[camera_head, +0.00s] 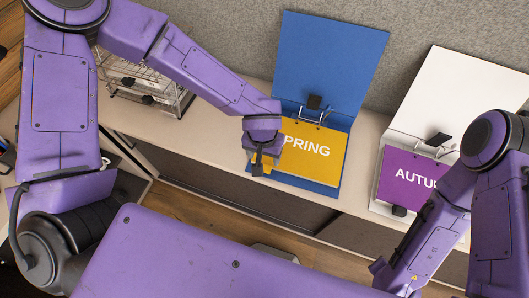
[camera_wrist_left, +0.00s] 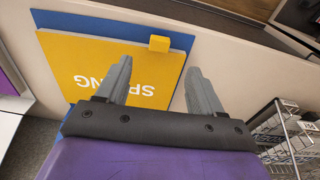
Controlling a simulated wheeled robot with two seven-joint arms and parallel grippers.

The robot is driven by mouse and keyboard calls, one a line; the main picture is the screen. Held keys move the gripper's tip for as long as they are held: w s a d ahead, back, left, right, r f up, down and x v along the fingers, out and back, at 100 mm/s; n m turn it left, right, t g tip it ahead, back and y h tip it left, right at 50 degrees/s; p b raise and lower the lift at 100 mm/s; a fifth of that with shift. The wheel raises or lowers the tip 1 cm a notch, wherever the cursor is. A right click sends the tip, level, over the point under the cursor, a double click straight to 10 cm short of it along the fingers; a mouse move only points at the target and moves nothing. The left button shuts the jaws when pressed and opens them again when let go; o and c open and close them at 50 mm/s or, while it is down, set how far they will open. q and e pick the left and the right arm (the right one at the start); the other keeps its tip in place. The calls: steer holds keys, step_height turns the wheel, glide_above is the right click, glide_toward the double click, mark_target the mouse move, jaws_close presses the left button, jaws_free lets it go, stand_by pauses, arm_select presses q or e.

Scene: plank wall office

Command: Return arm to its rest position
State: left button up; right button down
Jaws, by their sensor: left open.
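My left gripper (camera_head: 260,168) is over the left edge of the yellow SPRING page (camera_head: 312,158) in an open blue binder (camera_head: 325,65). In the left wrist view, my left gripper (camera_wrist_left: 158,72) has its two fingers spread with nothing between them. The yellow page (camera_wrist_left: 88,68) lies flat below and beside the fingers, with a small yellow tab (camera_wrist_left: 159,43) on its edge beyond the fingertips. Whether the fingers touch the page cannot be told. My right arm comes in at the right of the head view, and its gripper does not show.
An open white binder (camera_head: 455,95) with a purple page (camera_head: 405,178) lies to the right on the pale desk (camera_head: 215,130). A wire rack (camera_head: 165,97) with trays stands at the left, also in the wrist view (camera_wrist_left: 285,130). A grey partition (camera_head: 420,25) rises behind.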

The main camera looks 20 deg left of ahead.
arm_select(q)
steer(key=s+a+f+n+t+y+b, duration=0.1)
steer(key=s+a+f+n+b, duration=0.2)
steer(key=s+a+f, duration=0.5)
steer(key=s+a+f+n+t+y+b, duration=0.1)
steer(key=s+a+f+n+y+b, duration=0.1)
steer(key=s+a+f, duration=0.7)
step_height(320, 180, down, 5)
steer(key=a+n+b, duration=0.1)
steer(key=b, duration=0.1)
steer(key=shift+s+a+f+n+b, duration=0.15)
steer(key=shift+s+a+n+b, duration=0.05)
steer(key=shift+a+n+b, duration=0.2)
